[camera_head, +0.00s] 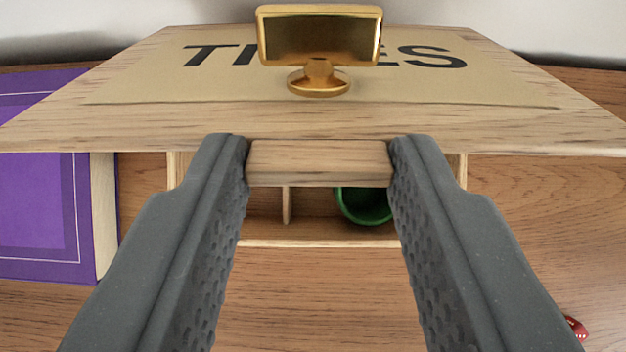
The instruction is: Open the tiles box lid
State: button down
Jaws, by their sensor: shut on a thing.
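The tiles box lid (120,115) is a light wooden panel with a tan label reading "TILES", its middle letters hidden by a gold knob (318,50). The lid is raised and tilted, so part of the box inside shows under its near edge. My gripper (319,160) has its two grey fingers on either side of a small wooden tab (320,163) at the lid's near edge and is shut on it. The box (310,243) below has a thin divider and a green round cup-like thing (363,205) inside. The rest of its inside is hidden by the lid.
A purple book or box (40,215) with a white line border lies at the left, close to the tiles box. A small red die (576,328) lies at the lower right. The wooden table (320,300) is bare in front of the box. A pale wall stands behind.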

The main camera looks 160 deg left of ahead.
jog(key=shift+w+d+r+g+p, duration=0.1)
jog(key=shift+w+r+g+p, duration=0.4)
jog(key=shift+p, duration=0.5)
jog(key=shift+w+d+r+g+p, duration=0.1)
jog(key=shift+w+r+g+p, duration=0.2)
jog(key=shift+w+p, duration=0.55)
jog(key=shift+w+d+r+g+p, duration=0.1)
jog(key=shift+w+r+g+p, duration=0.2)
jog(key=shift+p, duration=0.55)
jog(key=shift+w+r+g+p, duration=0.15)
jog(key=shift+w+p, duration=0.25)
jog(key=shift+p, duration=0.4)
jog(key=shift+w+f, duration=0.1)
jog(key=shift+w+p, duration=0.3)
jog(key=shift+p, duration=0.4)
jog(key=shift+w, duration=0.1)
jog(key=shift+w+r+p, duration=0.4)
jog(key=shift+w+p, duration=0.15)
jog(key=shift+p, duration=0.6)
jog(key=shift+w, duration=0.1)
jog(key=shift+w+d+p, duration=0.1)
jog(key=shift+w+p, duration=0.2)
jog(key=shift+p, duration=0.3)
